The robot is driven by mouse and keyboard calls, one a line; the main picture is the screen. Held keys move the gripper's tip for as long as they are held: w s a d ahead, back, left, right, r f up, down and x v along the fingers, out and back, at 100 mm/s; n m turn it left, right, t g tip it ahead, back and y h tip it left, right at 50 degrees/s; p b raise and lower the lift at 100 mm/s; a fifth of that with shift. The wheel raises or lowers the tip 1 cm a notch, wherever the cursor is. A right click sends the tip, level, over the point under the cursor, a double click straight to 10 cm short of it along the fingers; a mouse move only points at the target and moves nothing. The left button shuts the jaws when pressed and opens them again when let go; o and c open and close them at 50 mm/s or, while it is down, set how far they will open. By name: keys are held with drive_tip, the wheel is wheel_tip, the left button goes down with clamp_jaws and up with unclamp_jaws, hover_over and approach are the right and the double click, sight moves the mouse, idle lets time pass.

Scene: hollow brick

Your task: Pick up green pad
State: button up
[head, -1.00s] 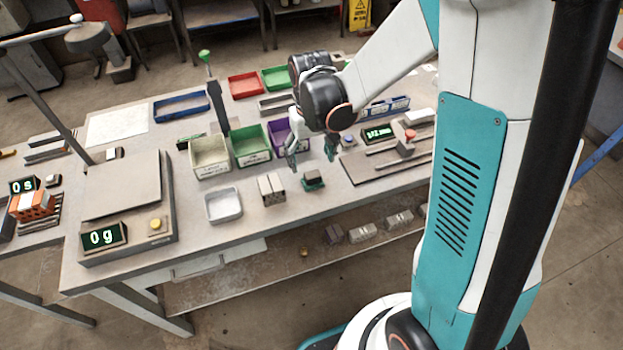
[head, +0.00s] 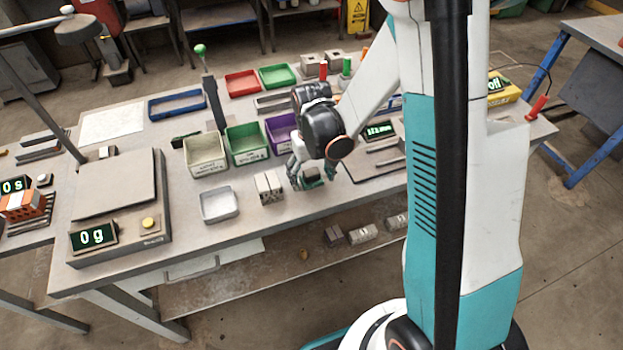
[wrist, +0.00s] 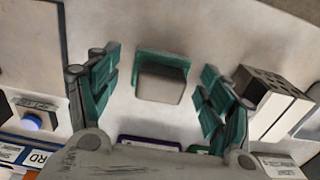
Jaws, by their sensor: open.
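The green pad (head: 313,183) is a small block with a green edge and a dark grey body. It rests near the front edge of the bench. In the wrist view the green pad (wrist: 161,58) lies between the fingertips, with clear gaps on both sides. My gripper (head: 312,177) is open and low over the pad, its fingers to the left and right of it. The gripper's green fingers (wrist: 160,82) are spread in the wrist view and do not touch the pad. In the head view the gripper partly hides the pad.
A pale hollow brick (head: 268,187) stands close left of the pad; it also shows in the wrist view (wrist: 278,100). Green (head: 247,145) and purple (head: 281,134) bins stand behind. A fixture plate (head: 372,168) lies to the right.

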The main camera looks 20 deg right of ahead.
sight(311, 172)
drive_tip(key=c, duration=1.2)
drive_tip(key=shift+c, duration=0.2)
drive_tip(key=shift+r, duration=0.15)
wheel_tip(311, 172, up, 20)
drive_tip(key=p, duration=0.6)
